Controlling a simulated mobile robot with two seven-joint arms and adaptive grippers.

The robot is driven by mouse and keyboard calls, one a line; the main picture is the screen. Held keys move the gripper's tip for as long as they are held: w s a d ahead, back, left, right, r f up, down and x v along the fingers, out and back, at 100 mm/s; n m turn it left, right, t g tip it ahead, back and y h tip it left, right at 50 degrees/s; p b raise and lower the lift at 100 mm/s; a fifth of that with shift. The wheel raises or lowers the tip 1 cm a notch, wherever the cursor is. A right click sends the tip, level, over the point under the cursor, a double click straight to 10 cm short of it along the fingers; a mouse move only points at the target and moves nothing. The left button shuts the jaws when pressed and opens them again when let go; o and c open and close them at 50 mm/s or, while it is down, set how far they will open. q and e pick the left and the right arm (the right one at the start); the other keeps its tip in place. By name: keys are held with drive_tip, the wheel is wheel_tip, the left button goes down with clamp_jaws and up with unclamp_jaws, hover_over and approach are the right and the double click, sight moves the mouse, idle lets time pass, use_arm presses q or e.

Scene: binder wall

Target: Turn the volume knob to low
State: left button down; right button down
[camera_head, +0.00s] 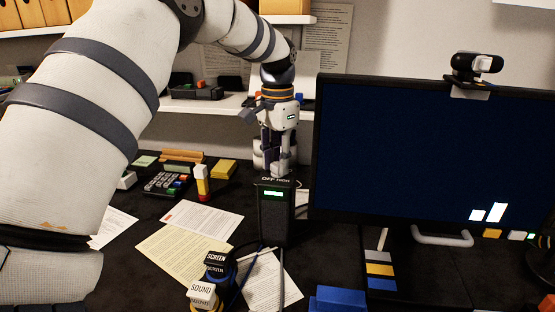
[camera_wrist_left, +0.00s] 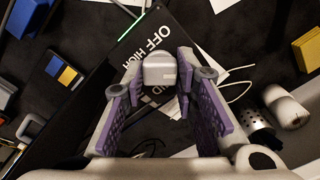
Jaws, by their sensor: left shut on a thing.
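The black speaker box (camera_head: 273,215) stands upright on the desk, left of the monitor, with a green-lit display on its front. Its top carries white OFF and HIGH lettering; in the left wrist view the box (camera_wrist_left: 125,60) shows more letters, partly hidden by the fingers. The pale grey volume knob (camera_wrist_left: 160,70) sits on the top between my fingers, its pointer direction unclear. My left gripper (camera_head: 275,152) reaches down from above and is shut on the knob; its purple-padded fingers also show in the left wrist view. My right gripper is not in view.
The monitor (camera_head: 430,150) stands close on the right. SCREEN (camera_head: 216,262) and SOUND (camera_head: 202,295) plugs with cables are in front. A shelf (camera_head: 215,104) runs behind.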

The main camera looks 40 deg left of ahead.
use_arm(q)
drive_tip(key=shift+m, duration=0.3)
idle(0.4)
drive_tip(key=c, duration=1.3)
unclamp_jaws()
drive_tip(key=shift+r, duration=0.1)
wheel_tip(320, 180, up, 12)
drive_tip(key=shift+f, duration=0.1)
